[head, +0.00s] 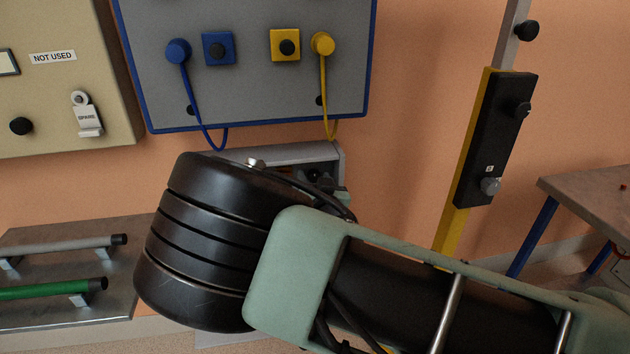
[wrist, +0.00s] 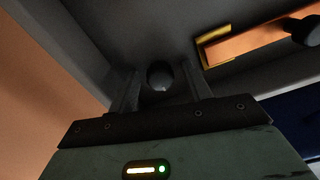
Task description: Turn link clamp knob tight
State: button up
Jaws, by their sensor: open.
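In the wrist view a dark round knob (wrist: 159,75) sits on a grey surface, between the two fingers of my gripper (wrist: 158,88). The fingers are apart, one on each side of the knob. I cannot tell whether either finger touches it. No label shows, so I cannot confirm that it is the link clamp knob. In the head view my arm hides the gripper and most of a grey housing (head: 285,153) below the grey panel.
A blue-edged grey panel (head: 250,95) carries blue and yellow plugs with hanging cables. A yellow post with a black block (head: 490,140) and knobs stands at right, near a table (head: 590,188). A metal bench (head: 60,310) holds grey and green bars. Another black knob (wrist: 305,30) is at upper right.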

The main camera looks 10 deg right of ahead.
jog(key=c, duration=1)
jog(key=shift+m, duration=0.3)
jog(key=m+b, duration=0.1)
jog(key=m, duration=0.2)
jog(key=shift+d, duration=0.1)
jog(key=m+b, duration=0.3)
jog(key=m, duration=0.2)
jog(key=shift+f, duration=0.15)
jog(key=m+b, duration=0.5)
jog(key=shift+b, duration=0.35)
jog(key=m+b, duration=0.4)
jog(key=shift+o, duration=0.2)
jog(key=shift+m, duration=0.3)
